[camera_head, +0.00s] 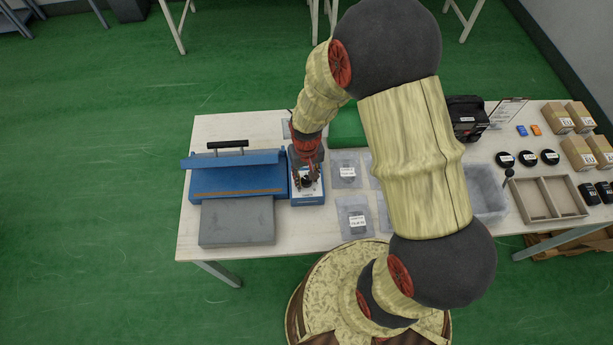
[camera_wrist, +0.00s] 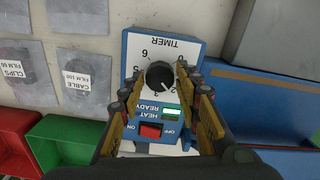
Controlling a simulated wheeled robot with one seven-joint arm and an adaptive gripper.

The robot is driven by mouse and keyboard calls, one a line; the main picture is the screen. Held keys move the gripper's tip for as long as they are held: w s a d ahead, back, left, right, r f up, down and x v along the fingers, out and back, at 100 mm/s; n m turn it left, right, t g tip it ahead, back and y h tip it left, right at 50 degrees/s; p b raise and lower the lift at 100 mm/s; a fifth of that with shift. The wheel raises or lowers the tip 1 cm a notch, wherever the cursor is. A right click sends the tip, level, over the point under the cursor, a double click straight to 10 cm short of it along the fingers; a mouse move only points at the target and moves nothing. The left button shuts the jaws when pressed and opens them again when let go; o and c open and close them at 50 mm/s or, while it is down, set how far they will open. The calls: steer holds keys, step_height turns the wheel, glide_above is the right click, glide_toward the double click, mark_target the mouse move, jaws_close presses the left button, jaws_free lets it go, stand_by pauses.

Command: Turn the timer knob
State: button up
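The black round timer knob (camera_wrist: 160,75) sits on the white TIMER panel of a blue control box (camera_wrist: 196,49), with printed numbers around it. A light mark on the knob is too small to read surely. My gripper (camera_wrist: 160,70) is open, with one finger on each side of the knob; I cannot tell whether either finger touches it. Below the knob are a lit green HEAT READY window (camera_wrist: 172,112) and a red ON/OFF switch (camera_wrist: 151,131). In the head view my gripper (camera_head: 307,178) is over the box (camera_head: 308,198) and hides part of its panel.
A blue press-like machine (camera_head: 235,182) with a black handle and a grey block (camera_head: 237,222) stand left of the box. Labelled film bags (camera_head: 346,170) lie to its right. Red (camera_wrist: 18,140) and green (camera_wrist: 62,140) bins show in the wrist view. A divided tray (camera_head: 548,198) is farther right.

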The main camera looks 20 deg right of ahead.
mark_target(307, 179)
steer(key=shift+o, duration=1.3)
steer(key=shift+r, duration=0.1)
step_height(307, 179, up, 12)
